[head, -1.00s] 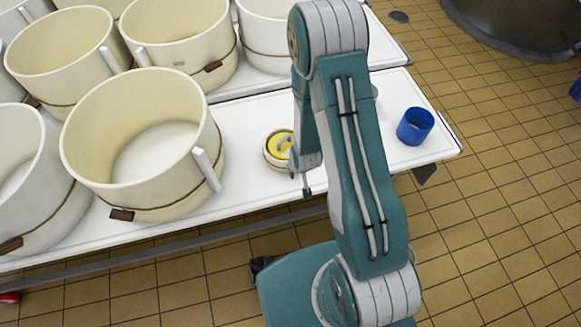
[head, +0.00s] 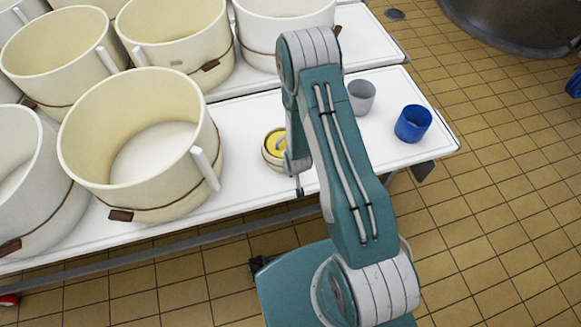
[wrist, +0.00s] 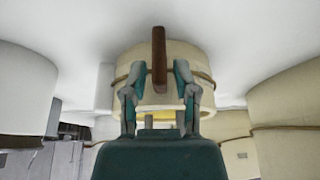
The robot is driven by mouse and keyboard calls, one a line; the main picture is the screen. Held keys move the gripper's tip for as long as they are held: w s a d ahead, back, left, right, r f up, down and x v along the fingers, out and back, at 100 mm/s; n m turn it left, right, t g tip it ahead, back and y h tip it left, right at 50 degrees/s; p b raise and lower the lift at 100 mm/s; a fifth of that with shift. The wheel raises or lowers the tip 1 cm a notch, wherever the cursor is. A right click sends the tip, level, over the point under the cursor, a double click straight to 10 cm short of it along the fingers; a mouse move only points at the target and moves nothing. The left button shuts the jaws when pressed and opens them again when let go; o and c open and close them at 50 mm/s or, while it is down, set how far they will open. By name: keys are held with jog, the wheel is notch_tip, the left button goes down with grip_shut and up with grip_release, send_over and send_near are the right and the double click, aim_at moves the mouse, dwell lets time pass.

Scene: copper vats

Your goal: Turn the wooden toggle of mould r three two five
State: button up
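A small round cream mould (head: 273,160) with a yellow top sits on the white table, left of my arm. The wrist view looks upside down. There, a cream mould (wrist: 195,62) with a brown band fills the middle and seems to be this one. Its brown wooden toggle (wrist: 159,60) stands upright in the picture, across the band. My gripper (wrist: 159,82) is open, with one finger on each side of the toggle and gaps between. I cannot tell whether anything touches. In the head view my gripper is mostly hidden beside the mould. No number is readable.
Big cream moulds stand left, the nearest (head: 185,185) with its own toggle (head: 120,215). A grey cup (head: 362,97) and a blue cup (head: 412,123) stand on the table (head: 240,110), right of my arm. Tiled floor (head: 500,240) is open at right.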

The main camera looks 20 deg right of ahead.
grip_shut()
jog(key=shift+a+h, duration=0.15)
jog(key=shift+h, duration=0.25)
jog(key=shift+a+f+n+h, duration=0.1)
jog(key=shift+a+n+h, duration=0.15)
jog(key=shift+h, duration=0.65)
jog(key=shift+a+n+h, duration=0.15)
jog(key=shift+n+h, duration=0.1)
jog(key=shift+h, duration=0.65)
jog(key=h, duration=0.3)
jog(key=shift+a+f+n, duration=0.25)
jog(key=shift+a+n, duration=0.05)
jog(key=shift+n, duration=0.1)
jog(key=h, duration=0.3)
jog(key=n+t+h, duration=0.1)
jog(key=shift+a+f, duration=0.25)
jog(key=shift+f, duration=0.15)
jog(key=shift+f+n+t+h, duration=0.15)
jog(key=shift+n+t+h, duration=0.15)
jog(key=shift+h, duration=0.6)
jog(key=shift+f+n+t+h, duration=0.2)
jog(key=shift+n+h, duration=0.1)
jog(key=shift+h, duration=0.6)
jog(key=shift+a, duration=0.1)
